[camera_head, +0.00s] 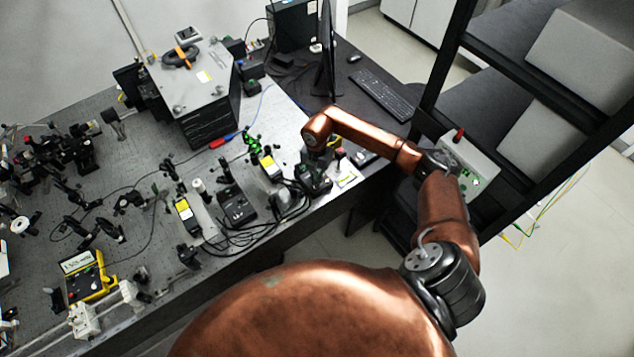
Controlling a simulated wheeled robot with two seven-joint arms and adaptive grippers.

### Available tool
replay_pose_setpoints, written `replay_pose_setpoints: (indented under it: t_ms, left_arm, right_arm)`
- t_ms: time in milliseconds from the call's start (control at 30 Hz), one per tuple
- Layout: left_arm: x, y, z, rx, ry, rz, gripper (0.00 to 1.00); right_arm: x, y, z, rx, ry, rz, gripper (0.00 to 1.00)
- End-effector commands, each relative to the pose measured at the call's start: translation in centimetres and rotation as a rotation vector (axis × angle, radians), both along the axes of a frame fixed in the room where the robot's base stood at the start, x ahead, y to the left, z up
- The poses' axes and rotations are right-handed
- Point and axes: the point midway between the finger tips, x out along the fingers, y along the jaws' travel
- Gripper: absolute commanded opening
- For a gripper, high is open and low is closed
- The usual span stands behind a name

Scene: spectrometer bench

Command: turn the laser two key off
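My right arm reaches over the front right part of the optical bench (262,105). My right gripper (316,182) points down at its end, dark and small, and I cannot tell whether its fingers are open or shut. A small box with yellow and red parts (335,144) shows just behind my wrist, partly hidden by it. A yellow and black control box (88,276) with small knobs stands at the lower left of the bench. No key can be made out, and I cannot tell which box is laser two. My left gripper is out of view.
Yellow-labelled modules (271,167) and loose black cables (240,238) lie left of my gripper. A large grey housing (191,88) stands behind. A keyboard (381,94) lies at the back right.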

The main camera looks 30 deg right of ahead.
Motion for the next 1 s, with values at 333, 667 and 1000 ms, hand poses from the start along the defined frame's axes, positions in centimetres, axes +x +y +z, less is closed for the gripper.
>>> replay_pose_setpoints:
  t_ms: [333, 667, 1000]
  left_arm:
    - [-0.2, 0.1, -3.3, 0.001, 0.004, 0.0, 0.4]
    - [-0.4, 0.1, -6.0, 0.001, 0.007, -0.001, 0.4]
    - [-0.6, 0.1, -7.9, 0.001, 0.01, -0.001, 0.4]
  right_arm:
    - [0.3, 0.1, -0.3, -0.002, -0.003, 0.331, 0.0]
    - [0.4, 0.4, -0.3, -0.001, -0.001, 0.641, 0.0]
    - [0.4, 0.7, -0.2, 0.0, -0.001, 0.895, 0.0]
